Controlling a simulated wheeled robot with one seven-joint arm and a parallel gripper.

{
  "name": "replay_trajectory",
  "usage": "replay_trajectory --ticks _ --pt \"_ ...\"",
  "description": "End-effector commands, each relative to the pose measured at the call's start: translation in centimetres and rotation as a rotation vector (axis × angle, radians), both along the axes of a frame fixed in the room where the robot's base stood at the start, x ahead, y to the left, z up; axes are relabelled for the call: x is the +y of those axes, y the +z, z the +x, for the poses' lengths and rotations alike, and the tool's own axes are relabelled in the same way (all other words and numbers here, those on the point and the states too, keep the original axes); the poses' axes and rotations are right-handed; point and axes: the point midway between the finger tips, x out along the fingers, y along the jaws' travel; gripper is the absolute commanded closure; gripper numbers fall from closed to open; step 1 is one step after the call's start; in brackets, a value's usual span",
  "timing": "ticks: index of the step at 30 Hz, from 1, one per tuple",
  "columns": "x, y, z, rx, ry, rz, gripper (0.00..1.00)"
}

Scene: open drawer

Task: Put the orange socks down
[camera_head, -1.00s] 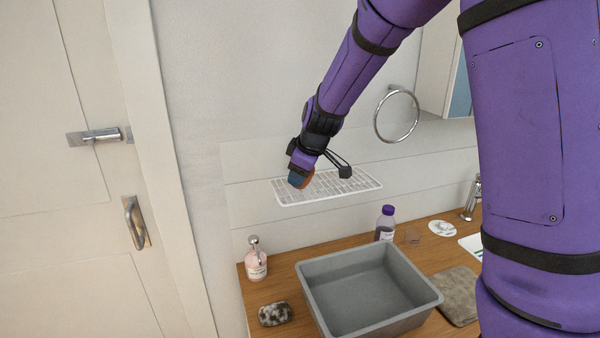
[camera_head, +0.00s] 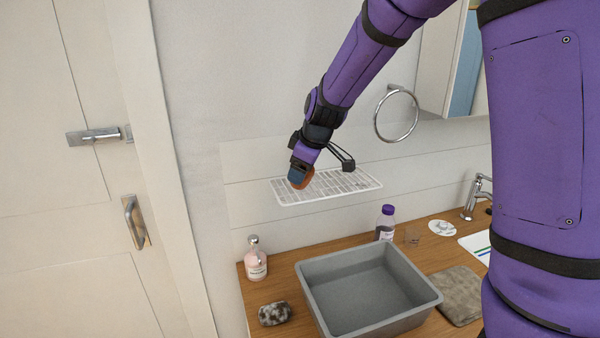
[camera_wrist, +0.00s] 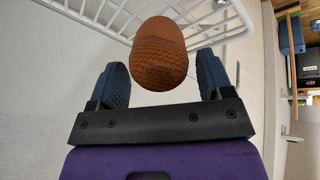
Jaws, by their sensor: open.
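The orange socks (camera_wrist: 160,55) show in the wrist view as a rounded, knitted orange bundle, between and just beyond my two blue fingertips. There are gaps on both sides between the bundle and the fingers. My gripper (camera_wrist: 162,82) is open. In the head view my gripper (camera_head: 298,178) is over the left part of the white wire rack (camera_head: 345,186) on the wall, and a little orange of the socks (camera_head: 308,179) shows beside the fingers. The rack's white wires (camera_wrist: 110,14) run behind the bundle in the wrist view. Whether the socks rest fully on the rack is hard to tell.
Below the rack, a grey basin (camera_head: 325,309) stands on a wooden counter (camera_head: 285,262). A soap dispenser (camera_head: 256,262), a dark speckled item (camera_head: 274,313), a purple-capped bottle (camera_head: 386,222) and a folded grey towel (camera_head: 459,295) surround it. A towel ring (camera_head: 377,122) hangs right of my forearm.

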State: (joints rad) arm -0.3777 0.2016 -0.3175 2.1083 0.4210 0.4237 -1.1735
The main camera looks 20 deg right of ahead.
Motion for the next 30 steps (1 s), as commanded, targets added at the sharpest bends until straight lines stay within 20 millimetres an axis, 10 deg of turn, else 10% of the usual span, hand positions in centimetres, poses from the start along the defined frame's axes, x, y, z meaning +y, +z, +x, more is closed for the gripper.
replay_trajectory --ticks 13,30 --pt "-1.1 7.3 -3.4 -0.003 0.0 0.001 0.27" --pt "-2.4 10.4 -7.1 0.01 -0.074 0.047 0.27"
